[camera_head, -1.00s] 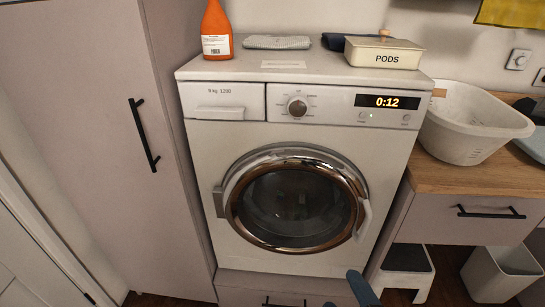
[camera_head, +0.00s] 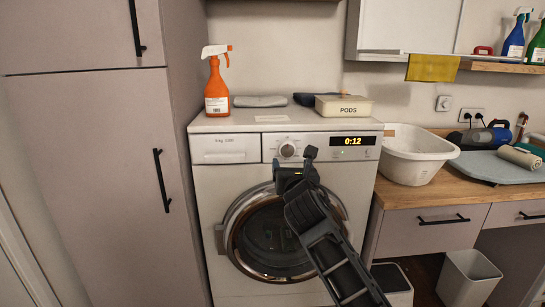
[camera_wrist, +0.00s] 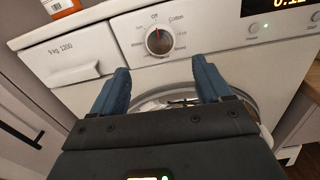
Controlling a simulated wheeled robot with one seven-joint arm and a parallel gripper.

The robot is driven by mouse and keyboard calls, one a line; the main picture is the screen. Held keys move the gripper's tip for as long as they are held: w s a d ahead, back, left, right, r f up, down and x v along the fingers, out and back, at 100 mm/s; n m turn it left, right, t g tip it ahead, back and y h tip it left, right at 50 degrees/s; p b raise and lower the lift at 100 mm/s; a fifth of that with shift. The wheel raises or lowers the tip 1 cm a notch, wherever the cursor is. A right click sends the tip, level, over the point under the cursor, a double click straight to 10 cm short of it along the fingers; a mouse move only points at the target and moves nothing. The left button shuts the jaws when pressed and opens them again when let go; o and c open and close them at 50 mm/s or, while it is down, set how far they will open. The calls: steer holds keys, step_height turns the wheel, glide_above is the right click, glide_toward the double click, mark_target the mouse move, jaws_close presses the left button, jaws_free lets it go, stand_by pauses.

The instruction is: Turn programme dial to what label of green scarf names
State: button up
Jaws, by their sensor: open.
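The programme dial (camera_head: 287,149) is a round silver knob on the washing machine's (camera_head: 207,185) front panel. In the wrist view the dial (camera_wrist: 159,41) has a red mark near its top, toward the label "Off"; "Cotton" is readable at its upper right, while other labels are too small to read surely. My gripper (camera_head: 295,160) is in front of the panel just below the dial. In the wrist view its blue fingers (camera_wrist: 160,78) are spread and empty, with the dial beyond them, apart. I cannot identify a green scarf or its label.
An orange spray bottle (camera_head: 216,92), a folded grey cloth (camera_head: 260,101) and a PODS box (camera_head: 343,106) stand on the machine. A white basket (camera_head: 415,158) is on the counter at right. A yellow cloth (camera_head: 433,67) hangs from the shelf. A tall cabinet (camera_head: 95,190) borders the left.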

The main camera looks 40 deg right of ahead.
mark_target(288, 149)
steer(key=x, duration=0.5)
steer(key=r+x, duration=0.1)
steer(key=x, duration=0.2)
steer(key=shift+w+d, duration=0.1)
steer(key=shift+d, duration=0.05)
steer(key=shift+c, duration=0.2)
steer(key=c, duration=0.9)
steer(key=shift+c, duration=0.2)
